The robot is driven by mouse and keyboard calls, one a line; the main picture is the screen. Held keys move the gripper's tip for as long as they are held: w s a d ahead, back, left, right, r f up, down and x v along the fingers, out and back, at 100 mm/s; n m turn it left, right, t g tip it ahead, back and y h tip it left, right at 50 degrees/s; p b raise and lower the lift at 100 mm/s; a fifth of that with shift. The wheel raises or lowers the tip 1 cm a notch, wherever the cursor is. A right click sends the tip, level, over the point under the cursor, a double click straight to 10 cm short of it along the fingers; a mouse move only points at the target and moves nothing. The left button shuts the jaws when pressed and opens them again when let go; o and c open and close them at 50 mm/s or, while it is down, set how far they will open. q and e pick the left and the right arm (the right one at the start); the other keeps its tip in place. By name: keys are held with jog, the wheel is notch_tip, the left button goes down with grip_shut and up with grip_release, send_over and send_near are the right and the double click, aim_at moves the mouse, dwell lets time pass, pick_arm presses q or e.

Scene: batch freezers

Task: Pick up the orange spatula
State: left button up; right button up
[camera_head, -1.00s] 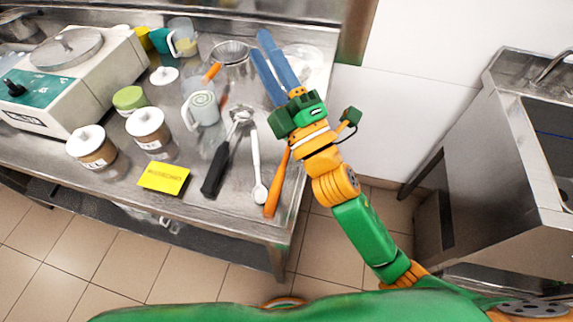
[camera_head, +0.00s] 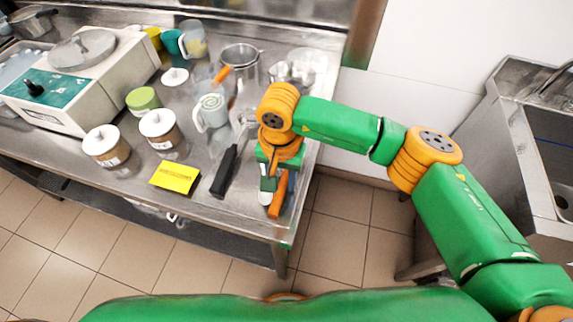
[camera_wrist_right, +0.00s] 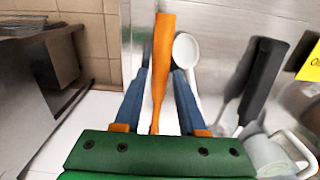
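The orange spatula (camera_head: 278,197) lies near the right end of the steel table, with its handle end toward the front edge. My right gripper (camera_head: 272,182) points down over it and hides much of it in the head view. In the wrist view, the spatula's orange handle (camera_wrist_right: 162,55) runs between the two blue fingers of the right gripper (camera_wrist_right: 159,78). The fingers are apart, with gaps on both sides of the handle. The spatula's far end is hidden. My left gripper is not in view.
A white spoon (camera_wrist_right: 187,50) lies close beside the spatula, by one finger. A black-handled utensil (camera_head: 224,172) and a yellow card (camera_head: 175,177) lie to the left. The table's right edge is near.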

jog(key=shift+f, duration=0.4)
grip_shut()
jog(key=shift+r, duration=0.1)
